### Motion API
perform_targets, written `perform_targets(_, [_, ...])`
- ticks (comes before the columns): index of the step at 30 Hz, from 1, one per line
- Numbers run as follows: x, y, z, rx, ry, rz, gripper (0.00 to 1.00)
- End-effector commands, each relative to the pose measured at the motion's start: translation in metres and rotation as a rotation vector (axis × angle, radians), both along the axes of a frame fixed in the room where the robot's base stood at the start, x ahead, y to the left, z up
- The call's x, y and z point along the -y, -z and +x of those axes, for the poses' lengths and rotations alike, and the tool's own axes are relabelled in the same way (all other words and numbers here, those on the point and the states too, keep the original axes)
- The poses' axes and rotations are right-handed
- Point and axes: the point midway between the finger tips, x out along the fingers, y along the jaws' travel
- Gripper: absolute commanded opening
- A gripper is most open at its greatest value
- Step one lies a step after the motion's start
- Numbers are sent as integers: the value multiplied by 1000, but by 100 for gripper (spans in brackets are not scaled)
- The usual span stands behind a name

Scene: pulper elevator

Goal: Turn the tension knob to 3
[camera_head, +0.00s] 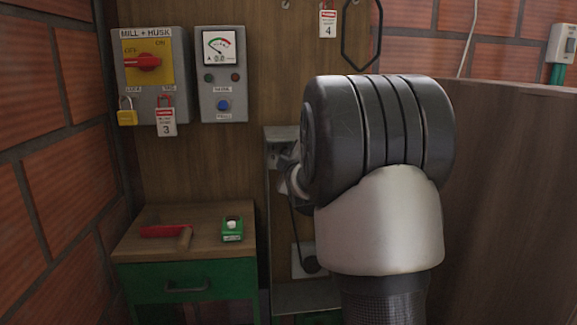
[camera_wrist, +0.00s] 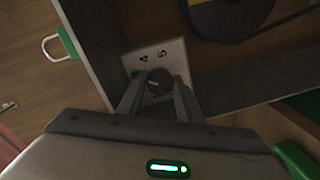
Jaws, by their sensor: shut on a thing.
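The tension knob (camera_wrist: 159,84) is a small dark round knob on a pale dial plate (camera_wrist: 150,54) in the wrist view. The digits 4 and 5 show on the plate above the knob; the other marks are hidden by the knob and fingers. My gripper (camera_wrist: 158,92) has its two grey fingers shut on the knob, one on each side. I cannot read the knob's pointer clearly. In the head view my arm covers the knob and most of the machine frame (camera_head: 281,134) around it.
A dark pulley wheel (camera_wrist: 232,15) lies near the dial in the wrist view. In the head view, a green cabinet (camera_head: 190,277) holds a red-handled tool (camera_head: 165,231) and a green box (camera_head: 232,229). A switch box (camera_head: 148,62) is on the wall.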

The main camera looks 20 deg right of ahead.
Motion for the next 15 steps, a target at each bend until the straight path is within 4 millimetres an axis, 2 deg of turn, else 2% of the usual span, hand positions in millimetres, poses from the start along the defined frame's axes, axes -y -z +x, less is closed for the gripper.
perform_targets(6, [0, 1, 0, -33, 0, -107, 10])
perform_targets(15, [0, 0, 0, -51, 1, -168, 10])
